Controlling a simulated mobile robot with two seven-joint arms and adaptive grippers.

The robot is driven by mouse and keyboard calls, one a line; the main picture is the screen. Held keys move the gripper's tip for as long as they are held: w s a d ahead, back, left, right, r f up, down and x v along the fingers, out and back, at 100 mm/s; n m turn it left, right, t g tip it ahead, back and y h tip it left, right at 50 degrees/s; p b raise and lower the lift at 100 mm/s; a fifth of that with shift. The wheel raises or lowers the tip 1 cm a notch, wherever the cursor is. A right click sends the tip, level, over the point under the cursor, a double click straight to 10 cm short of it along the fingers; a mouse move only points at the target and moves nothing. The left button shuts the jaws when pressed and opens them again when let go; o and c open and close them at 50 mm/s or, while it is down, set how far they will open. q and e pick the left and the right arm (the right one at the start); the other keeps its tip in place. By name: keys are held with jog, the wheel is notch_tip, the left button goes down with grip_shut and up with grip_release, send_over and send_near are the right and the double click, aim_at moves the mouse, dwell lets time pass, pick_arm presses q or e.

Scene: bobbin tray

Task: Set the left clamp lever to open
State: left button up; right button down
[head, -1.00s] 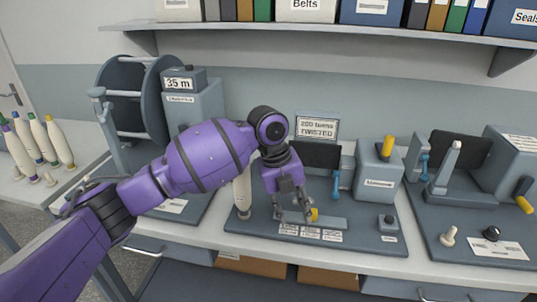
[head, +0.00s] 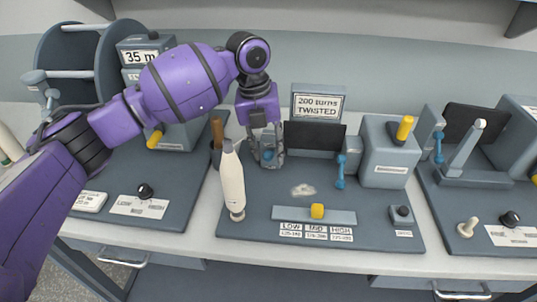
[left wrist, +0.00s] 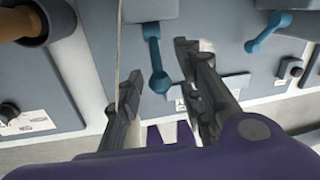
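The left clamp lever, a blue lever with a round end, shows in the left wrist view (left wrist: 155,58) below a grey clamp block (left wrist: 150,10). It points toward the front of the panel, between my spread fingers. In the head view my left gripper (head: 268,160) is in front of the left clamp and hides most of it. The gripper is open, with one finger on each side of the lever; contact cannot be told. The right clamp lever (head: 340,172), also blue, hangs down beside the dark screen (head: 314,140). My right gripper is not in view.
A white bobbin (head: 232,180) stands just left of my gripper. A wooden-handled tool in a dark cup (head: 217,150) is behind it. A slider with a yellow knob (head: 317,211) lies in front, above LOW, MID and HIGH labels. A box with a yellow lever (head: 391,152) stands right.

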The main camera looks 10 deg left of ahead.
pick_arm(q)
jog(key=shift+w+d+f, duration=0.1)
jog(key=shift+f, duration=0.7)
jog(key=shift+w+d+f, duration=0.1)
jog(key=shift+f, duration=0.7)
jog(key=shift+s, duration=0.1)
jog(key=shift+c, duration=0.6)
grip_shut()
